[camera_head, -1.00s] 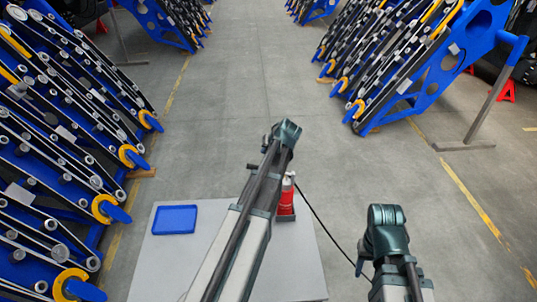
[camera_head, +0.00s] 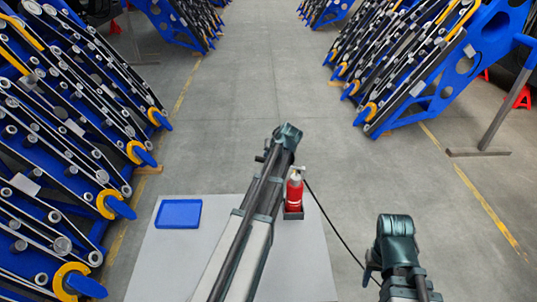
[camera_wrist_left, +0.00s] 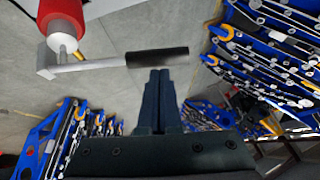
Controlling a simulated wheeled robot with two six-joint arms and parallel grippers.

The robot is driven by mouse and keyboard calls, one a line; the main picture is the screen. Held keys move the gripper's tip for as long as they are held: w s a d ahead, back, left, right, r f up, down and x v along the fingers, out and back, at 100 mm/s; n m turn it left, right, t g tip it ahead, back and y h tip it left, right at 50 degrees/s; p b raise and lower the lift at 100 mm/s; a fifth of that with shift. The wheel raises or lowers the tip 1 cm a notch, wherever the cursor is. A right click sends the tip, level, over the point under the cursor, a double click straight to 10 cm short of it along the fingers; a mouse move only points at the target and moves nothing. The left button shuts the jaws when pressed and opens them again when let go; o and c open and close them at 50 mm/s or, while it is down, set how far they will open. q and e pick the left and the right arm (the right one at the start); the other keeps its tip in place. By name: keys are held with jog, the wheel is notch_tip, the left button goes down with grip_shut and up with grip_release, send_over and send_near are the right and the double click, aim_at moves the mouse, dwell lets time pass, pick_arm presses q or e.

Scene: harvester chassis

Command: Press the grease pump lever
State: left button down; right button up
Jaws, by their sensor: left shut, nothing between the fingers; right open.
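The red grease pump (camera_head: 294,196) stands on the right part of the grey table, just right of my left arm. In the left wrist view its red body (camera_wrist_left: 62,18) is at the top left. The pump lever (camera_wrist_left: 157,58) reaches right from a pale collar as a grey bar ending in a black grip. My left gripper (camera_wrist_left: 160,74) is shut and empty, with its fingertips at the grip's lower edge in that view; I cannot tell whether they touch. My left arm hides its gripper in the head view. My right arm shows at lower right, its fingers not visible.
A blue tray (camera_head: 178,214) lies on the grey table (camera_head: 165,260). A black hose (camera_head: 330,222) runs from the pump toward my right arm. Blue racks with rollers (camera_head: 60,150) line both sides; the floor between them is clear.

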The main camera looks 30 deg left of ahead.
pick_arm(q)
jog(key=shift+s+a+f+b, duration=0.2)
jog(key=shift+f+b, duration=0.1)
jog(key=shift+f, duration=0.2)
notch_tip(320, 180, down, 8)
jog(key=s+a+n+t+h+b, duration=0.1)
jog(key=a+t+h+b, duration=0.1)
jog(key=h+b, duration=0.2)
jog(key=b, duration=0.3)
jog(key=shift+s+n+b, duration=0.15)
jog(key=shift+n+b, duration=0.15)
jog(key=shift+d, duration=0.1)
